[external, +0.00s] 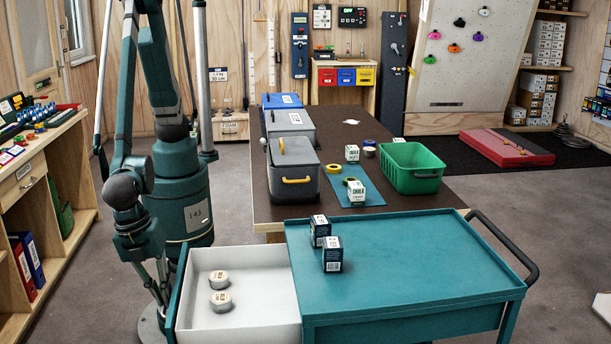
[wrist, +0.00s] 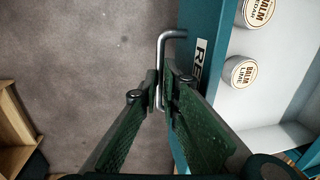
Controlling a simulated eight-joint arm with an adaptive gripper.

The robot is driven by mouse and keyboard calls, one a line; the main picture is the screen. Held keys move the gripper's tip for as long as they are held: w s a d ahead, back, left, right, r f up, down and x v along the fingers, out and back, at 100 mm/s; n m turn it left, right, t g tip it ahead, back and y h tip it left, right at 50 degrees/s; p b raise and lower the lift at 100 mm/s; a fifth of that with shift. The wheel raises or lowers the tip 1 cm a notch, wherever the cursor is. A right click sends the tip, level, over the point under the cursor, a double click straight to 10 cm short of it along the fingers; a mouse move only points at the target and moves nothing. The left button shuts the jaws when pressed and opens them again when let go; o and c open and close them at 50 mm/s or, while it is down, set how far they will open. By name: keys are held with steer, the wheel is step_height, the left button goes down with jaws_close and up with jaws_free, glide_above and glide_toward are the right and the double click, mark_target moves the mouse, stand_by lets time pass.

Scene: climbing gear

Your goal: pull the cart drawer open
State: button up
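The teal cart (external: 410,262) stands in the foreground of the external view. Its white-lined drawer (external: 262,292) stands well out from the cart's left side, with two round balm tins (external: 220,301) inside. The wrist view shows the drawer's teal front (wrist: 205,22) with a partly visible label and a grey bar handle (wrist: 161,52). My gripper (wrist: 161,92) has its two green fingers closed on either side of the handle bar. In the external view the fingertips are mostly hidden beside the drawer front.
Two dark boxes (external: 332,254) stand on the cart top's left side. Behind is a brown table (external: 345,122) with grey bins, a green basket (external: 413,167) and chalk boxes. A wooden shelf unit (external: 70,165) stands at the left. Grey floor (external: 100,275) lies clear between it and my base.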

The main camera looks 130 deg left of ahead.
steer(key=shift+o, duration=0.5)
steer(key=shift+r, duration=0.15)
step_height(320, 180, up, 12)
steer(key=s+d, duration=0.1)
steer(key=shift+s+d+f, duration=0.25)
steer(key=shift+d, duration=0.05)
stand_by(0.5)
stand_by(0.3)
steer(key=a+r+n+t+h, duration=0.1)
steer(key=a+r, duration=0.4)
steer(key=a, duration=0.4)
steer(key=a+r+n, duration=0.2)
steer(key=a+r, duration=0.3)
steer(key=a, duration=0.4)
steer(key=a+r+n+t+h, duration=0.1)
steer(key=a+r, duration=0.4)
steer(key=a, duration=0.4)
steer(key=s+a+n+t, duration=0.1)
steer(key=s+a, duration=0.3)
steer(key=a, duration=0.3)
steer(key=s+a+r+n+t, duration=0.1)
steer(key=s+a+n, duration=0.1)
steer(key=s+a, duration=0.3)
steer(key=s+a+r+n+t, duration=0.1)
steer(key=s+a, duration=0.3)
steer(key=a, duration=0.6)
steer(key=shift+s+a+n+t, duration=0.2)
steer(key=shift+a+n+t, duration=0.1)
steer(key=shift+a+n, duration=0.1)
